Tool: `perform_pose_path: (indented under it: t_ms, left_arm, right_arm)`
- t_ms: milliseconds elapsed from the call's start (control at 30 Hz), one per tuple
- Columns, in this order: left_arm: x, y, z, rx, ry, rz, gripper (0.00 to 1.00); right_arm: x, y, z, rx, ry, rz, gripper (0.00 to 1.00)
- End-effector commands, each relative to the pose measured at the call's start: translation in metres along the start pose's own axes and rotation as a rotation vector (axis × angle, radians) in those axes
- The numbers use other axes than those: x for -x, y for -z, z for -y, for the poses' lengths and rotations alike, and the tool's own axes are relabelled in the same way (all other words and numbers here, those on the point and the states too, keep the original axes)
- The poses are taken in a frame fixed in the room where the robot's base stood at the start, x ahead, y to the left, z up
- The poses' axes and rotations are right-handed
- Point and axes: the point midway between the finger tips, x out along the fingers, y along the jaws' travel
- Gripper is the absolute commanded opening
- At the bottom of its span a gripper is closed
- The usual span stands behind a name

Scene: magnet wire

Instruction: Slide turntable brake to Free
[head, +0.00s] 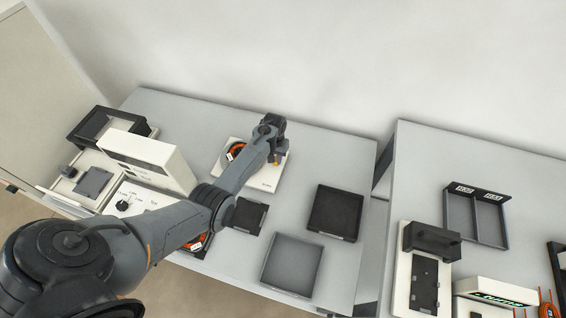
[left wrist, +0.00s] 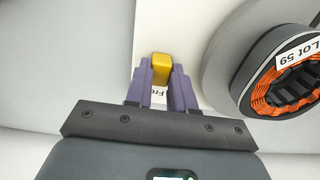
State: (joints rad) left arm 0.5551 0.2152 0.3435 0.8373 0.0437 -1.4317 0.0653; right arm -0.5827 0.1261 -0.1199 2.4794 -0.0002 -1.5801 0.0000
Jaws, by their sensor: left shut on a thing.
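The turntable's white base plate (head: 268,178) stands at the back middle of the left table in the head view. A dark ring part with an orange inner winding (head: 236,150) sits on it; in the left wrist view (left wrist: 284,85) it carries a "Lot 59" label. The yellow brake knob (left wrist: 161,68) shows between the purple fingertips of my left gripper (left wrist: 161,78), which is shut on it. The knob also shows in the head view (head: 277,160). Lettering beginning "Fr" is partly hidden between the fingers. My right gripper is out of view.
Dark trays (head: 335,213) and a grey tray (head: 291,263) lie right and front of the turntable. A white instrument box (head: 150,160) stands left. A second table at right holds a divided tray (head: 475,216) and a fixture (head: 424,284).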

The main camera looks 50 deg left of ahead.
Motion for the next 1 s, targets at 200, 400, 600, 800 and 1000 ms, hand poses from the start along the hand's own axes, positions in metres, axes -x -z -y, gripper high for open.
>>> perform_pose_path:
  t_ms: [200,400,600,800,1000]
  left_arm:
    - [-0.003,0.001,0.000,-0.001,0.001,-0.007,0.29]
    - [-0.002,0.000,0.000,-0.001,0.001,-0.006,0.49]
    - [-0.001,0.000,-0.001,-0.002,0.000,-0.005,0.49]
    - [0.012,0.001,-0.001,-0.002,0.000,-0.005,0.49]
    - [0.044,0.000,-0.001,-0.002,0.000,-0.007,0.49]
  right_arm:
    - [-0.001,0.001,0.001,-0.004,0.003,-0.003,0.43]
    - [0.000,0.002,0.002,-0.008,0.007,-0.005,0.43]
    - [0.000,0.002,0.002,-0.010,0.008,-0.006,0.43]
    - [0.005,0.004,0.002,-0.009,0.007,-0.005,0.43]
    - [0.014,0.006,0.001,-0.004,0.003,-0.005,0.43]
